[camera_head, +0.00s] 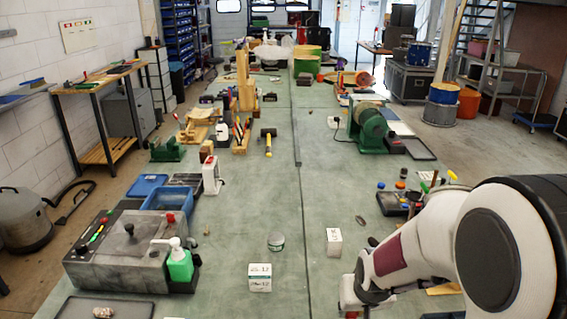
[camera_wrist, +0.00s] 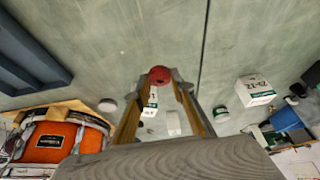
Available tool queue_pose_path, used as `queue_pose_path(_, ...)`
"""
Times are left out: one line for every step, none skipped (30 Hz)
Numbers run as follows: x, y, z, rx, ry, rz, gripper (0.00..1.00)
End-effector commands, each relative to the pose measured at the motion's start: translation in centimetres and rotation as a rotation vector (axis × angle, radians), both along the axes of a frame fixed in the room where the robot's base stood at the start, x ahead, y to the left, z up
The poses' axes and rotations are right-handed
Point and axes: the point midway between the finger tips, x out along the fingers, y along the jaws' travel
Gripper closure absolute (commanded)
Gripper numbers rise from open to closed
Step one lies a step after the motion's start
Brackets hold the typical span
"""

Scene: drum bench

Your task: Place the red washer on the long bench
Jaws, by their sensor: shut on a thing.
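The red washer (camera_wrist: 159,75) shows as a small red round piece at the fingertips in the wrist view. My gripper (camera_wrist: 161,88) is shut on it, with one finger on each side. The long bench (camera_head: 240,210) has a worn green top and runs away from me in the head view; its bare surface (camera_wrist: 130,35) also fills the upper wrist view. In the head view my arm comes in from the lower right, and the fingertips and washer cannot be made out there. The gap between washer and bench top is hard to judge.
White boxes (camera_head: 259,277) (camera_head: 334,241) and a small round tin (camera_head: 276,241) stand on the near bench. A green bottle (camera_head: 179,264) and a grey machine (camera_head: 115,250) are at left. A green grinder (camera_head: 368,126) is farther back. The bench middle (camera_head: 255,185) is clear.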

Motion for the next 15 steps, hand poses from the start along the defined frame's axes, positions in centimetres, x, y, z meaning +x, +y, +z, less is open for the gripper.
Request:
queue_pose_path(0.0,-0.3,0.5,0.001,-0.003,-0.006,0.84)
queue_pose_path(0.1,-0.4,0.8,0.000,-0.003,-0.010,0.84)
queue_pose_path(0.2,-0.6,1.1,0.000,-0.003,-0.013,0.84)
queue_pose_path(0.2,-0.7,1.3,-0.001,-0.002,-0.014,0.84)
queue_pose_path(0.2,-0.8,1.5,0.000,-0.001,-0.016,0.84)
queue_pose_path(0.3,-0.9,1.6,0.000,-0.002,-0.019,0.84)
queue_pose_path(0.3,-1.0,1.7,0.000,-0.002,-0.022,0.84)
queue_pose_path(0.3,-1.0,1.7,0.001,-0.001,-0.022,0.84)
queue_pose_path(0.3,-1.1,1.6,0.000,0.000,-0.023,0.84)
queue_pose_path(0.3,-1.1,1.6,0.000,0.000,-0.023,0.84)
queue_pose_path(0.3,-1.1,1.6,0.000,0.000,-0.023,0.84)
queue_pose_path(0.3,-1.1,1.6,0.000,0.000,-0.023,0.84)
queue_pose_path(0.3,-1.0,1.6,0.000,0.000,-0.023,0.84)
queue_pose_path(0.3,-1.0,1.6,0.000,0.000,-0.023,0.84)
queue_pose_path(0.3,-1.0,1.6,0.001,0.000,-0.022,0.84)
